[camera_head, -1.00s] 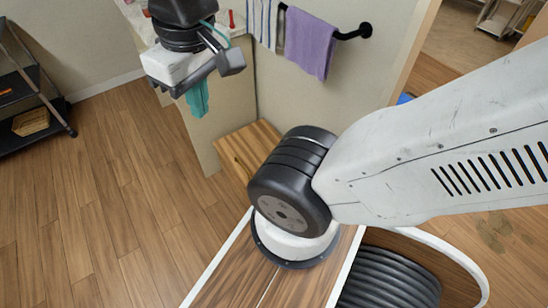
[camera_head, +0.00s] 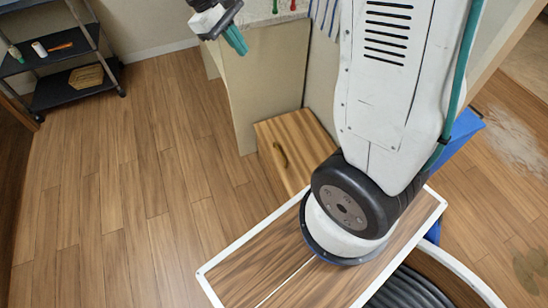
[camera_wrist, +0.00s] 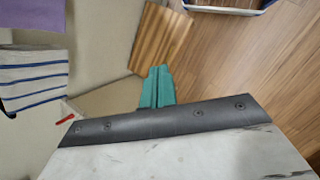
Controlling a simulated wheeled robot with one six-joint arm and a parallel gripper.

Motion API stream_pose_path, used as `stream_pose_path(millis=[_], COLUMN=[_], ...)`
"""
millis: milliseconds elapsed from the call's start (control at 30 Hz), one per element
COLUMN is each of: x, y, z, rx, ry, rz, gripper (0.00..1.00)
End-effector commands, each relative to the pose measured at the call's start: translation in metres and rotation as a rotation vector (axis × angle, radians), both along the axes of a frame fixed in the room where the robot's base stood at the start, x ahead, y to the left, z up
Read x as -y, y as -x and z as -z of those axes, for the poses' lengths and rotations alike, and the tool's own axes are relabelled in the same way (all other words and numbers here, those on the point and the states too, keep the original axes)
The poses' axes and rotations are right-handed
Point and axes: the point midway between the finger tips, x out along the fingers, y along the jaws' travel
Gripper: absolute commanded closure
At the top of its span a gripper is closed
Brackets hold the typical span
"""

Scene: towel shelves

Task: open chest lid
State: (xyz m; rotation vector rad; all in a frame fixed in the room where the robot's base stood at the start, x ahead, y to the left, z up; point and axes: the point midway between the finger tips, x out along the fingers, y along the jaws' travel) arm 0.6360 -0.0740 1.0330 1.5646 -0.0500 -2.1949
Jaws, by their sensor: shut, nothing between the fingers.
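The wooden chest (camera_head: 290,135) is a striped brown box against the beige counter side, with a dark curved handle (camera_head: 281,157) on the face I see. It looks closed; my arm covers its right part. In the wrist view the chest (camera_wrist: 162,40) shows at top centre, with no handle visible. My gripper (camera_head: 236,40) has teal fingers and is at the top of the head view, over the counter edge, well apart from the chest. In the wrist view its teal fingers (camera_wrist: 157,88) are together and empty.
A black shelf rack (camera_head: 65,70) with small items stands at the far left. The counter (camera_head: 272,80) is behind the chest. A striped towel (camera_wrist: 33,78) and a purple towel (camera_wrist: 40,16) hang at the left in the wrist view. The wooden floor (camera_head: 150,170) left of the chest is clear.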

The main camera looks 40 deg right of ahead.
Motion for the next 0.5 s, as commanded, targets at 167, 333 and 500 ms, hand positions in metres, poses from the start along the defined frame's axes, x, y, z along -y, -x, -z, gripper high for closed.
stream_pose_path(millis=[167,333,500], x=[0.007,0.012,0.016], y=[-0.055,-0.096,-0.124], z=[0.063,0.133,0.215], rx=[-0.129,-0.242,-0.353], ry=[0.085,0.159,0.228], rz=[-0.092,-0.188,-0.289], gripper=[1.00,1.00,1.00])
